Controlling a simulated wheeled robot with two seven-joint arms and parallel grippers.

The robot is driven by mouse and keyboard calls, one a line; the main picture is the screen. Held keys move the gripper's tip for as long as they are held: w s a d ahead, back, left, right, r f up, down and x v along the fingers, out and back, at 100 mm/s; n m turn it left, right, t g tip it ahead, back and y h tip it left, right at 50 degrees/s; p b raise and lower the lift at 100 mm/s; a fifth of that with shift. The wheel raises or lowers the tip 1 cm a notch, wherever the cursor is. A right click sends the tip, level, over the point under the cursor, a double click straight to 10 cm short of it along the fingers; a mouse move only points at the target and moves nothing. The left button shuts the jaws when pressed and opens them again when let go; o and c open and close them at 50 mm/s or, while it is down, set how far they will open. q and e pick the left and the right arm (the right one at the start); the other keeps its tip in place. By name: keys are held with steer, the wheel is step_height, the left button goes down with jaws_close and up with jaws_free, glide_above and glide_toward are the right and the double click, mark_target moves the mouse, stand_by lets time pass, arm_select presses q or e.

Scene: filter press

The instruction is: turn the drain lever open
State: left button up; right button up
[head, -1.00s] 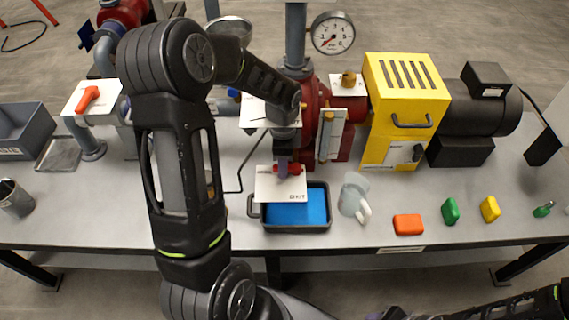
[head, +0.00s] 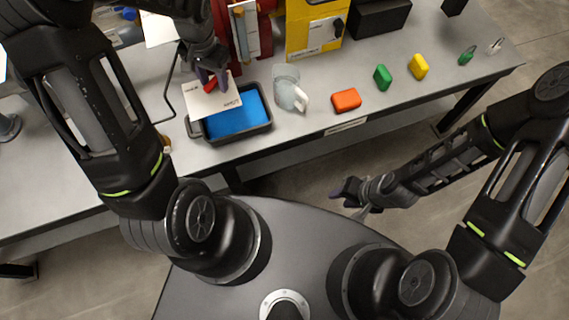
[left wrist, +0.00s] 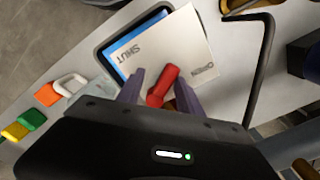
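The drain lever is a red handle (left wrist: 163,86) on a white plate marked SHUT and OPEN (left wrist: 172,45). In the head view the plate (head: 212,98) sits over the left part of a dark tray with blue inside, and the lever (head: 210,86) is partly hidden. My left gripper (left wrist: 158,92) is open, with one purple finger on each side of the red handle. I cannot tell whether either finger touches it. My right gripper (head: 352,195) hangs in front of the bench over the floor, away from the lever; its finger gap is unclear.
The dark tray (head: 262,127) is at the bench's front edge. Beside it stand a pale jug (head: 287,90) and orange (head: 346,100), green (head: 382,77) and yellow (head: 418,66) blocks. A bent dark rod (head: 169,92) stands left of the plate.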

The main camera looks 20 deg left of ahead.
arm_select(q)
steer(key=w+r, duration=0.1)
steer(key=r, duration=0.1)
steer(key=w+d+r+n+t, duration=0.1)
steer(key=r, duration=0.2)
steer(key=w+d+r+n+t, duration=0.1)
steer(key=r, duration=0.1)
steer(key=shift+w+r, duration=0.3)
steer(key=w+d+f+t+h+p, duration=0.2)
steer(key=d+f, duration=0.5)
steer(key=d, duration=0.2)
steer(key=s+d+f+g+p, duration=0.1)
steer(key=s+d+f, duration=0.2)
steer(key=s, duration=0.3)
steer(key=s+d+f+n+h+p, duration=0.1)
steer(key=s+d+f+p, duration=0.1)
steer(key=s+d+f, duration=0.2)
steer(key=s+d+f+g+p, duration=0.1)
steer(key=s+d+f, duration=0.3)
steer(key=s, duration=0.5)
steer(key=shift+d+g+h+p, duration=0.3)
steer(key=shift+d+h+p, duration=0.1)
steer(key=shift+d+p, duration=0.2)
